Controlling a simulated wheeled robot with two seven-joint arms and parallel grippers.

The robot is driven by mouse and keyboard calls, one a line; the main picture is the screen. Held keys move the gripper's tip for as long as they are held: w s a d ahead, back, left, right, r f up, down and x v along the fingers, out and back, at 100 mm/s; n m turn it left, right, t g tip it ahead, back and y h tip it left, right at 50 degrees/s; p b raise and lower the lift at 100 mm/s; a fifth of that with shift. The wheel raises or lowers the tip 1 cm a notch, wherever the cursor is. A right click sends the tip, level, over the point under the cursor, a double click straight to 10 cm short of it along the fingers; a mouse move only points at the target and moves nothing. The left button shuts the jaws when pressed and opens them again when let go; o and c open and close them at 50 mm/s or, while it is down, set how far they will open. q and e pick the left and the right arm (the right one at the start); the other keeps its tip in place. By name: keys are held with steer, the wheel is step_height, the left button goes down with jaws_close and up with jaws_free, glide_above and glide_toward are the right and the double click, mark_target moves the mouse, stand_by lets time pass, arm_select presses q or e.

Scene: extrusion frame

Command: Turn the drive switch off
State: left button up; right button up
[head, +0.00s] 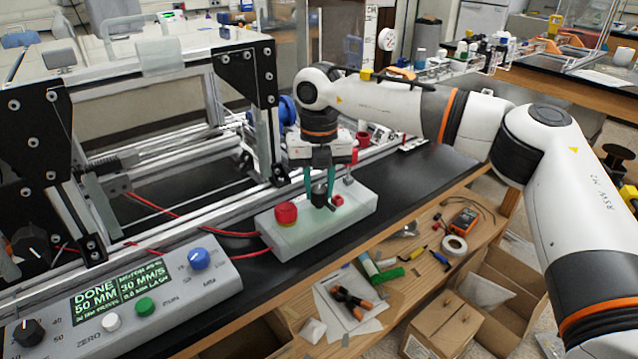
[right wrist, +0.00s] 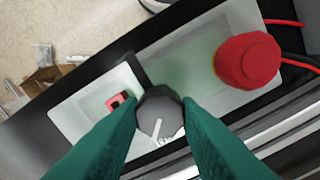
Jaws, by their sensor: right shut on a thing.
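The drive switch is a dark rotary knob (right wrist: 160,112) with a white pointer line, on a pale switch box (head: 322,228). My right gripper (head: 320,196) comes down from above and is shut on this knob, with one green finger on each side. In the right wrist view the gripper (right wrist: 160,125) holds the knob between its fingertips, and the white line slants. A red mushroom button (head: 286,213) is on the same box, left of the knob; it also shows in the right wrist view (right wrist: 246,62). My left gripper is not in view.
A small red part (head: 338,200) sits close to the knob. A control panel (head: 190,290) with a lit display reading DONE 50 MM stands at the lower left. The aluminium extrusion frame (head: 225,215) runs behind the box. Tools and tape lie on the wooden shelf (head: 420,285) in front.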

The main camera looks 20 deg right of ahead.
steer(key=shift+n, duration=0.4)
steer(key=n+p, duration=0.1)
steer(key=n, duration=0.2)
steer(key=shift+n, duration=0.4)
steer(key=n, duration=0.4)
steer(key=n+p, duration=0.1)
steer(key=n, duration=0.8)
steer(key=shift+n, duration=0.3)
steer(key=o, duration=1)
